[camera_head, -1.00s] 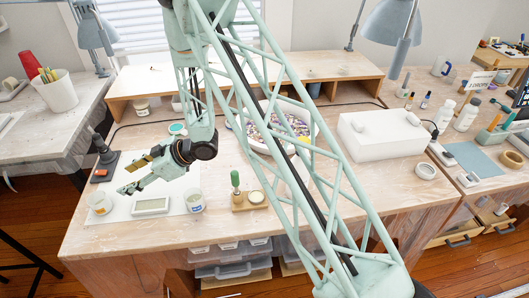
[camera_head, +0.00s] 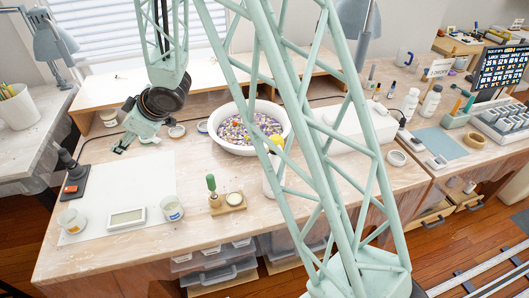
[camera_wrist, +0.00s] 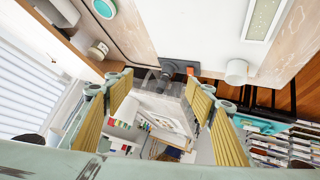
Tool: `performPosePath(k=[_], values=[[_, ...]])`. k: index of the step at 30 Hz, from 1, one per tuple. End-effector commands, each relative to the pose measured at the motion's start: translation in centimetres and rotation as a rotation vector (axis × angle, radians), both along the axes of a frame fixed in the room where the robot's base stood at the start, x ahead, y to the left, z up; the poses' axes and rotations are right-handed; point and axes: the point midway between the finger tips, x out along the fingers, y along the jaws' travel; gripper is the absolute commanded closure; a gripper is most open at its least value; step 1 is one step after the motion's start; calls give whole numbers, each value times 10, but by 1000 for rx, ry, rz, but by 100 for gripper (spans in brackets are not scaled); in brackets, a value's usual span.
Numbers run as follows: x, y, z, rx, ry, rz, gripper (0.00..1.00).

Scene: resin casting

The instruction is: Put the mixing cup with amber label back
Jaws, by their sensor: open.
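Two pale mixing cups stand upright at the mat's front: a left cup (camera_head: 71,221) with a small label that looks amber, and a right cup (camera_head: 172,208) with a bluish label. The label colours are too small to be sure of. A third labelled cup (camera_head: 108,117) stands at the back left by the raised shelf; it also seems to show in the wrist view (camera_wrist: 98,50). My gripper (camera_head: 124,146) is open and empty, above the table behind the mat, apart from all cups. Its two spread fingers show in the wrist view (camera_wrist: 160,82).
A white bowl of coloured bits (camera_head: 250,108), a wooden block with a green-handled tool (camera_head: 226,203) and a white box lie to the right. A raised shelf (camera_head: 100,92) runs behind.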

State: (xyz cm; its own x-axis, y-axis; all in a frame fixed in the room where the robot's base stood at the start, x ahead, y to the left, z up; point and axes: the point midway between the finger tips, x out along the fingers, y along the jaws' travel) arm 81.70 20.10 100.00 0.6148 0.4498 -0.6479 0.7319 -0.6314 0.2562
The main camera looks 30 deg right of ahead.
Motion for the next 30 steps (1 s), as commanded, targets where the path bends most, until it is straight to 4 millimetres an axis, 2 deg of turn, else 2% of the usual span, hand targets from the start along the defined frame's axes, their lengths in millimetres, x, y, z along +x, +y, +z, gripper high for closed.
performPosePath(k=[1,14,23,30], values=[[-1,-7,10,-11,-3,-18,50],[-27,-73,76,-90,20,-192,50],[-60,-116,118,-127,50,-314,50],[-95,-146,148,-144,81,-408,50]])
